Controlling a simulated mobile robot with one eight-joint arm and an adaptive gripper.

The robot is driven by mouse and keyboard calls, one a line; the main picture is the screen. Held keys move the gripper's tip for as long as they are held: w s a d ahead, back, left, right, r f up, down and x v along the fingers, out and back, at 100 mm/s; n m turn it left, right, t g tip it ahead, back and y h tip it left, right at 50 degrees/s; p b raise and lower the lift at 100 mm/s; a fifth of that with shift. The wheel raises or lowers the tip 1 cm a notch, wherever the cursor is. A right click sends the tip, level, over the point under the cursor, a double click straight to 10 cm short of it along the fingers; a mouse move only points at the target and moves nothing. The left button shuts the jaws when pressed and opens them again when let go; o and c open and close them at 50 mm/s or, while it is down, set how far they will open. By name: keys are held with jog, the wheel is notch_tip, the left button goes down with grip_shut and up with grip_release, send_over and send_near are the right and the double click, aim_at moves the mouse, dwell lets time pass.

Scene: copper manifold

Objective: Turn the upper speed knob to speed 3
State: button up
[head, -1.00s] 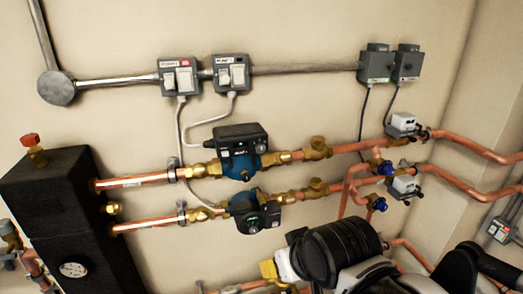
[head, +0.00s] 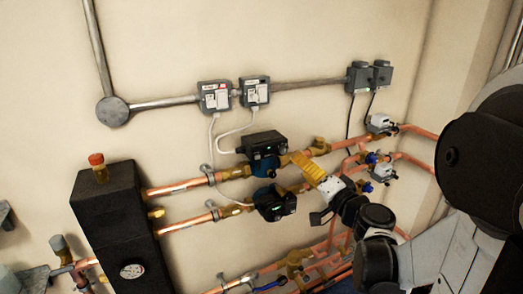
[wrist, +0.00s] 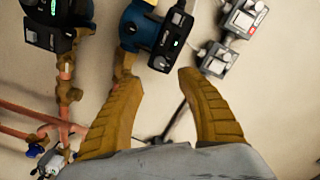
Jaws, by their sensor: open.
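The upper pump (head: 263,150) has a black control head on a blue body and sits on the upper copper pipe. It also shows in the wrist view (wrist: 155,35), top centre, with a lit display on its dark face. Its speed knob is too small to make out clearly. The lower pump (head: 273,203) stands below it and shows at the upper left of the wrist view (wrist: 47,28). My gripper (head: 300,160) has yellow fingers, spread open and empty, just right of the upper pump. In the wrist view the fingertips (wrist: 155,62) point toward that pump's head.
Two switch boxes (head: 215,97) (head: 255,91) hang on the wall above, with cables running down. Copper pipes (head: 330,150) with brass fittings and valves lie close around my gripper. A black block (head: 110,215) stands at the left. The wall between pumps and boxes is mostly clear.

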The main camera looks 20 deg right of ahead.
aim_at(285, 152)
jog(key=w, duration=0.5)
jog(key=w+b, duration=0.1)
jog(key=w, duration=0.3)
jog(key=shift+w+a, duration=0.2)
jog(key=shift+w, duration=0.15)
grip_shut()
